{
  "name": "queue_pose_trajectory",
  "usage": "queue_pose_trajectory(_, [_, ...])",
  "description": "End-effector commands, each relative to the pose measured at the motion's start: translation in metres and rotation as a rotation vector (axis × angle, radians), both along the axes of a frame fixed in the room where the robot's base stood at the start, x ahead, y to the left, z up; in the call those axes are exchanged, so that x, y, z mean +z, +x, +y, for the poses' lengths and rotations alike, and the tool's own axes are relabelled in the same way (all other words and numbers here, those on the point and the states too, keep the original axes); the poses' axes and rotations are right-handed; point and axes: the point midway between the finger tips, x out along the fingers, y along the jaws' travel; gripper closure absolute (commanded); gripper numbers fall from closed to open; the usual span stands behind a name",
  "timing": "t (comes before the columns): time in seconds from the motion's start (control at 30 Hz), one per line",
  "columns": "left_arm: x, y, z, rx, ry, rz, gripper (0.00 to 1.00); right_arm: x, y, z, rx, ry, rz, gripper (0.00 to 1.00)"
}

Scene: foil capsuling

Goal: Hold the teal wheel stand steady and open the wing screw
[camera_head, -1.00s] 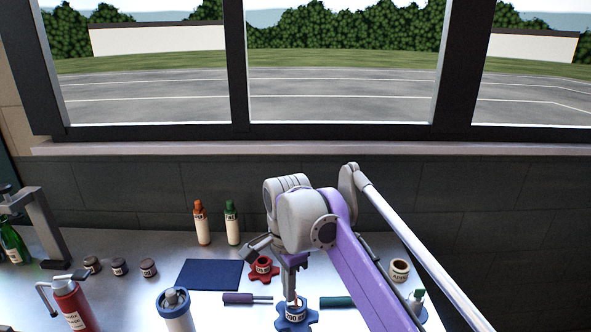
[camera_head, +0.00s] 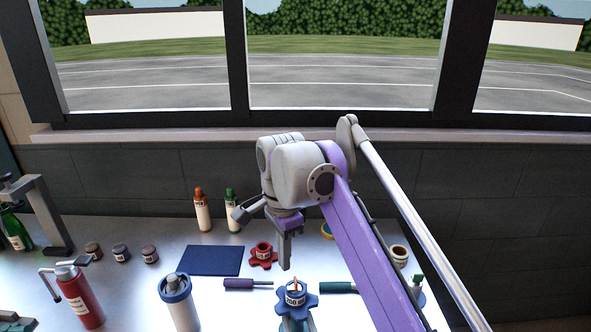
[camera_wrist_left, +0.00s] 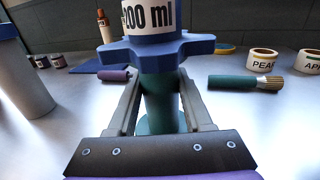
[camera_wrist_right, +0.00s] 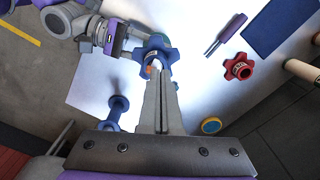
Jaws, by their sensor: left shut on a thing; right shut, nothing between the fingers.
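The teal stand (camera_wrist_left: 160,98) stands upright in the left wrist view, with a blue star-shaped wheel (camera_wrist_left: 168,48) and a white "200 ml" cup on top. The wheel (camera_head: 297,300) shows at bottom centre in the head view. My left gripper (camera_wrist_left: 160,115) is shut on the stand's column below the wheel. My right gripper (camera_head: 286,266) is shut and empty, pointing down just above and behind the wheel. In the right wrist view its closed fingertips (camera_wrist_right: 159,80) overlap the wheel's edge; contact is unclear. A small orange piece shows at the cup. I cannot make out the wing screw.
A red star wheel (camera_head: 263,256), purple-handled tool (camera_head: 240,284), green-handled brush (camera_head: 338,287) and navy mat (camera_head: 212,261) lie close by. A white-and-blue canister (camera_head: 180,305) and a red bottle (camera_head: 82,297) stand to the left. Two bottles stand at the back.

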Motion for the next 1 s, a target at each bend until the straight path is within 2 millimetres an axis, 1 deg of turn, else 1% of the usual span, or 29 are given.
queue_pose_trajectory(0.03, [0.000, 0.000, 0.000, 0.000, 0.000, 0.000, 1.00, 0.005, 0.000, 0.000, 0.000, 0.000, 0.000, 1.00])
queue_pose_trajectory(0.13, [0.000, 0.000, 0.000, 0.000, 0.000, 0.000, 1.00, 0.011, 0.000, 0.000, 0.000, 0.000, 0.000, 1.00])
queue_pose_trajectory(0.47, [0.000, 0.000, 0.000, 0.000, 0.000, 0.000, 1.00, 0.013, -0.001, -0.001, 0.000, 0.000, 0.000, 1.00])
queue_pose_trajectory(0.7, [0.000, 0.000, 0.000, 0.000, 0.000, 0.000, 1.00, 0.021, -0.020, -0.007, 0.000, -0.001, 0.001, 1.00])
queue_pose_trajectory(0.77, [0.000, 0.000, 0.000, 0.000, 0.000, 0.000, 1.00, 0.020, -0.021, -0.008, 0.000, -0.001, 0.002, 1.00])
queue_pose_trajectory(0.87, [0.000, 0.000, 0.000, -0.001, 0.000, 0.000, 1.00, 0.013, -0.021, -0.008, 0.000, -0.001, 0.002, 1.00])
queue_pose_trajectory(1.0, [0.000, 0.000, 0.000, -0.001, 0.000, 0.000, 1.00, -0.004, -0.021, -0.008, -0.001, -0.001, 0.002, 1.00])
